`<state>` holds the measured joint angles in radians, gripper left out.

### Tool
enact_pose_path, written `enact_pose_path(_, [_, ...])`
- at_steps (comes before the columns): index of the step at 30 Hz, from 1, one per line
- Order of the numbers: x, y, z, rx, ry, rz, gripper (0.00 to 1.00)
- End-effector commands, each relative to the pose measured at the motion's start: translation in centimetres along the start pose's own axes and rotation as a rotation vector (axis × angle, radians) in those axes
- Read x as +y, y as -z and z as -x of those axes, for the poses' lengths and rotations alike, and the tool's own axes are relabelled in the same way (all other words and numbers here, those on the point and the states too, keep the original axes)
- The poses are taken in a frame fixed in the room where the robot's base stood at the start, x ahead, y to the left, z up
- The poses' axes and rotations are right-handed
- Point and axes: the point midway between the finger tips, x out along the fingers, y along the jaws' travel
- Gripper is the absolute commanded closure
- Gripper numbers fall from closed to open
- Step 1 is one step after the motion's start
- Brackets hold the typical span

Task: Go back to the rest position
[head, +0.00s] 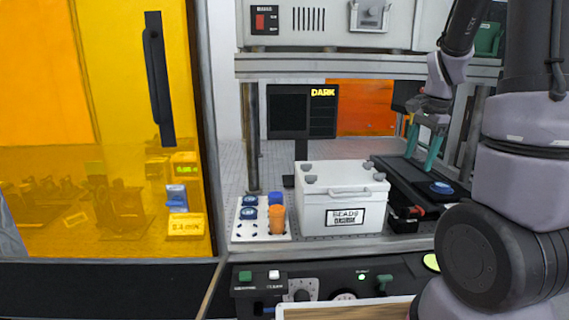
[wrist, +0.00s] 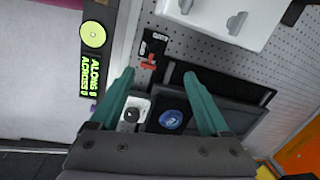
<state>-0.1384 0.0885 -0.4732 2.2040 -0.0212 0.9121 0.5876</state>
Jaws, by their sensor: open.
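My gripper (head: 424,150) is open, its two teal fingers apart and empty. It hangs at the right side of the bench, above a dark tray or stage (head: 404,178). In the wrist view my gripper (wrist: 158,85) spans a round blue piece (wrist: 171,120) that lies below and between the fingers. The blue piece also shows in the head view (head: 440,187), just under the fingertips, apart from them as far as I can tell. A small white block with a dark knob (wrist: 130,114) lies beside it.
A white box labelled BEADS (head: 335,200) stands left of my gripper. A white rack (head: 262,234) holds blue and orange pieces. A monitor reading DARK (head: 322,105) stands behind. A shelf (head: 370,66) runs overhead. A yellow panel with a black handle (head: 160,80) fills the left.

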Motion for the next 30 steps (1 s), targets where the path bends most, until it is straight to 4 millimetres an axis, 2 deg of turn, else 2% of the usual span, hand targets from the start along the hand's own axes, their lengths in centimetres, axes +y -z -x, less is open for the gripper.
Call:
enact_pose_path(1, [0.1,-1.6,1.9,-0.009,0.053,0.063,0.2])
enact_pose_path(6, [1.3,-6.7,7.1,-0.003,0.197,0.307,0.2])
enact_pose_path(12, [4.2,-12.3,12.2,0.077,0.341,0.598,0.2])
enact_pose_path(15, [5.9,-14.6,13.9,0.137,0.392,0.729,0.2])
enact_pose_path(21, [8.4,-17.5,15.4,0.238,0.443,0.9,0.2])
enact_pose_path(30, [9.0,-18.2,15.7,0.266,0.45,0.946,0.2])
